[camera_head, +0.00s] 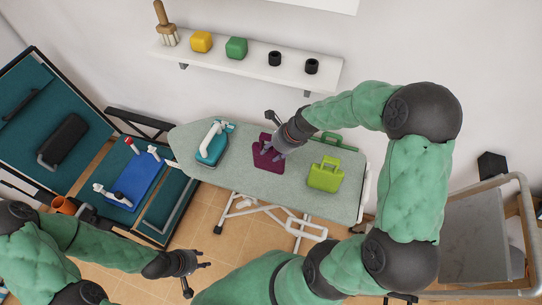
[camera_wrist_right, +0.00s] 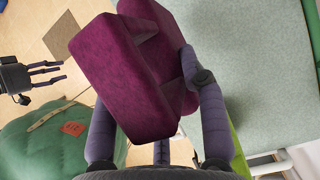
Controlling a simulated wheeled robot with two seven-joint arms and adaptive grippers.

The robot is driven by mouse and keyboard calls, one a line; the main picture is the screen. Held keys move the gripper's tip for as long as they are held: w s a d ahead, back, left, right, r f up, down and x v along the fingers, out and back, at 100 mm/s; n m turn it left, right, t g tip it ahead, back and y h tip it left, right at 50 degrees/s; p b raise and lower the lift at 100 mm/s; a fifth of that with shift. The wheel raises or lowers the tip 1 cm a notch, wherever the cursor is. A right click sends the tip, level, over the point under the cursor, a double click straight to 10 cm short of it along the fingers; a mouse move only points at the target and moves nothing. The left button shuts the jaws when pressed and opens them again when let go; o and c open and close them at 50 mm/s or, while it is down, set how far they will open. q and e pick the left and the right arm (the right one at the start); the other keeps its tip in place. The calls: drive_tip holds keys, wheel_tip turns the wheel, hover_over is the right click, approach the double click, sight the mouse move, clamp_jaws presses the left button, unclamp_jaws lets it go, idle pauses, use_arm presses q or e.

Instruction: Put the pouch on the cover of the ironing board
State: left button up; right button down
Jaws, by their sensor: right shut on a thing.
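The magenta pouch (camera_head: 267,158) is in my right gripper (camera_head: 277,148), over the middle of the ironing board's grey-green cover (camera_head: 235,178). In the right wrist view the pouch (camera_wrist_right: 115,75) sits between the fingers of the right gripper (camera_wrist_right: 160,110), with the pale cover (camera_wrist_right: 255,65) beyond it on the right. I cannot tell whether the pouch touches the cover. My left gripper (camera_head: 197,263) is open and empty, low in front of the board; it also shows in the wrist view (camera_wrist_right: 50,75).
On the board, a teal-and-white iron (camera_head: 212,147) stands left of the pouch and a lime-green handled item (camera_head: 325,175) stands right. A dark green handled item (camera_head: 334,139) is behind. A wall shelf (camera_head: 260,68) holds small items.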

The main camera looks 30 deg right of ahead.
sight(271, 155)
drive_tip(key=shift+w+d+f, duration=0.2)
drive_tip(key=shift+w+f, duration=0.45)
drive_tip(key=shift+f, duration=0.1)
drive_tip(key=shift+w+f, duration=0.15)
drive_tip(key=shift+f, duration=0.1)
drive_tip(key=f+b, duration=0.1)
drive_tip(key=f, duration=0.2)
drive_tip(key=shift+w+d+f+b, duration=0.1)
drive_tip(key=shift+w+f+b, duration=0.1)
drive_tip(key=shift+b, duration=0.15)
drive_tip(key=shift+r, duration=0.1)
drive_tip(key=c, duration=0.7)
unclamp_jaws()
